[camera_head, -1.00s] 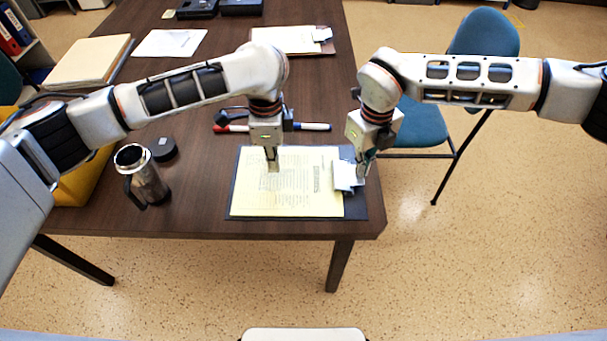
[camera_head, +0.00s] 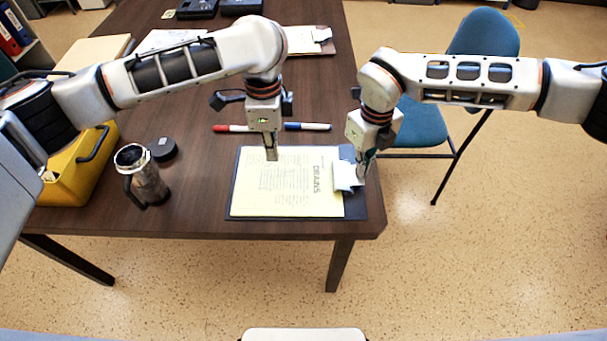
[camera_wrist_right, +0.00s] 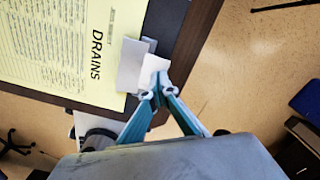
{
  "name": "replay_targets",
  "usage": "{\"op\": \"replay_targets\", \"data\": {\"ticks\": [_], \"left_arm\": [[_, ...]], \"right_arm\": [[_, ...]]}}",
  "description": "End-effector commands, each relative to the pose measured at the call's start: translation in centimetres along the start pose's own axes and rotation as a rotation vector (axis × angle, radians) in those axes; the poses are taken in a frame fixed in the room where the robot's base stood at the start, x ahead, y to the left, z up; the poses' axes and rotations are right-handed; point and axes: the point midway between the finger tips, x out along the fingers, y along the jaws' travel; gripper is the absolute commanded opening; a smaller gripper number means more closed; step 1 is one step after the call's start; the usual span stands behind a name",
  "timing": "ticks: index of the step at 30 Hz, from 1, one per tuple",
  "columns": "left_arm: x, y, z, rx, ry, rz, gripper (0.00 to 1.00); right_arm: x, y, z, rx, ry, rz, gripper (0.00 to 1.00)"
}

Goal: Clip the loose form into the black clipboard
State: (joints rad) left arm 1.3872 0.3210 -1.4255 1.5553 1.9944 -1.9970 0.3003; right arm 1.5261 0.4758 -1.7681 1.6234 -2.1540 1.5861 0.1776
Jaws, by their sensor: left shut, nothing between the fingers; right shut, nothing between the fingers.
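The black clipboard (camera_head: 356,208) lies flat near the table's front right corner, its silver clip (camera_head: 343,178) at the right end. The yellow form (camera_head: 280,190), headed DRAINS, lies on the board. In the right wrist view, the clip (camera_wrist_right: 131,65) overlaps the right edge of the form (camera_wrist_right: 60,45); whether it presses on the paper I cannot tell. My left gripper (camera_head: 271,156) is shut and empty, over the form's far part. My right gripper (camera_head: 361,170) is shut and empty at the clip's right side; its fingertips (camera_wrist_right: 155,92) meet beside the clip.
A red marker (camera_head: 232,128) and a blue marker (camera_head: 307,126) lie behind the board. A steel mug (camera_head: 146,182), a black lid (camera_head: 163,149) and a yellow box (camera_head: 72,180) stand left. Another clipboard (camera_head: 308,40) lies farther back. A blue chair (camera_head: 425,125) is at the right.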

Motion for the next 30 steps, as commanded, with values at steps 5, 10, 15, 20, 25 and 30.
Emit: {"op": "replay_targets", "data": {"ticks": [5,10,15,20,25,30], "left_arm": [[0.1,0.0,0.0,0.0,0.0,0.0,0.0],[0.1,0.0,0.0,0.0,0.0,0.0,0.0],[0.1,0.0,0.0,0.0,0.0,0.0,0.0],[0.0,0.0,0.0,0.0,0.0,0.0,0.0],[0.0,0.0,0.0,0.0,0.0,0.0,0.0],[0.0,0.0,0.0,0.0,0.0,0.0,0.0]], "right_arm": [[0.0,0.0,-0.1,0.0,0.001,0.0,0.0],[-0.5,0.0,0.0,0.0,0.0,-0.001,0.0],[-1.2,-0.1,0.0,0.001,0.0,-0.001,0.0],[-1.8,0.0,0.0,0.001,0.0,-0.001,0.0],[-2.4,0.0,0.0,0.0,0.0,-0.001,0.0],[-3.0,0.0,0.0,0.0,-0.001,0.0,0.0]]}}
